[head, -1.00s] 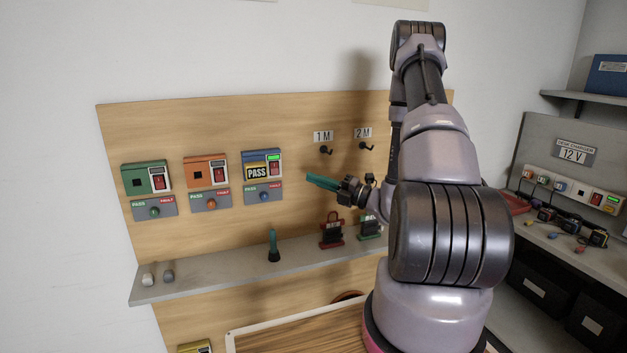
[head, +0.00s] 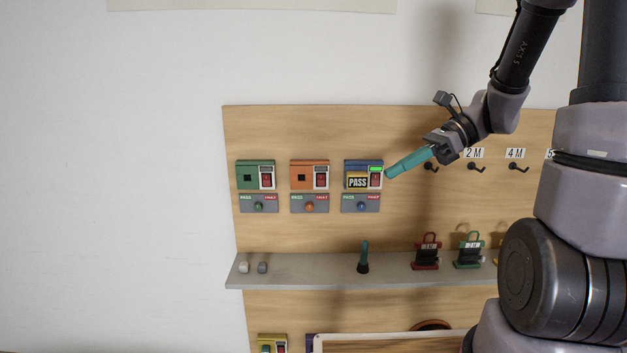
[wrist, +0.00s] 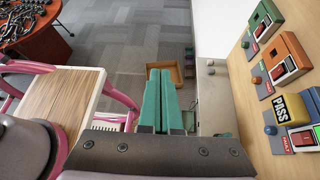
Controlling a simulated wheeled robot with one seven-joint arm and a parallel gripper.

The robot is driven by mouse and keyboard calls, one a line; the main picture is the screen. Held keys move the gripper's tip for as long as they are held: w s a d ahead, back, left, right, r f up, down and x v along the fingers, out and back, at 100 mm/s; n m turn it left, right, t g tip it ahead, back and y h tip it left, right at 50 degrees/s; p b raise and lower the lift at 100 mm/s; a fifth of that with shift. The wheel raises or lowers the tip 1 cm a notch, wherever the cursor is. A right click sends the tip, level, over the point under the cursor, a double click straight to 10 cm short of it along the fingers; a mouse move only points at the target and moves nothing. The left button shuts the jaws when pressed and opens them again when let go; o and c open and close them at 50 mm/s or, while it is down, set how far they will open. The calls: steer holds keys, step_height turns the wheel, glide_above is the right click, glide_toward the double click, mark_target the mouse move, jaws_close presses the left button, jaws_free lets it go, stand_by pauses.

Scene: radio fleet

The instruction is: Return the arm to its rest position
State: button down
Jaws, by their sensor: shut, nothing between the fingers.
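My gripper (head: 391,171) has long teal fingers that lie together, shut and empty. In the head view its tips are just right of the blue box (head: 351,168), which bears a yellow PASS tag and a lit green light; I cannot tell whether they touch it. In the wrist view the fingers (wrist: 158,76) point over the floor, with the wooden board to their right. My arm comes in from the upper right of the head view, its elbow out of frame.
A green box (head: 250,170) and an orange box (head: 303,170) are on the board (head: 300,125).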

steer(key=s+d+r+n+t+h, duration=0.6)
steer(key=r+n+h, duration=0.4)
steer(key=n, duration=0.4)
steer(key=shift+d+r+t, duration=0.7)
steer(key=shift+d+t, duration=0.2)
steer(key=shift+t, duration=0.3)
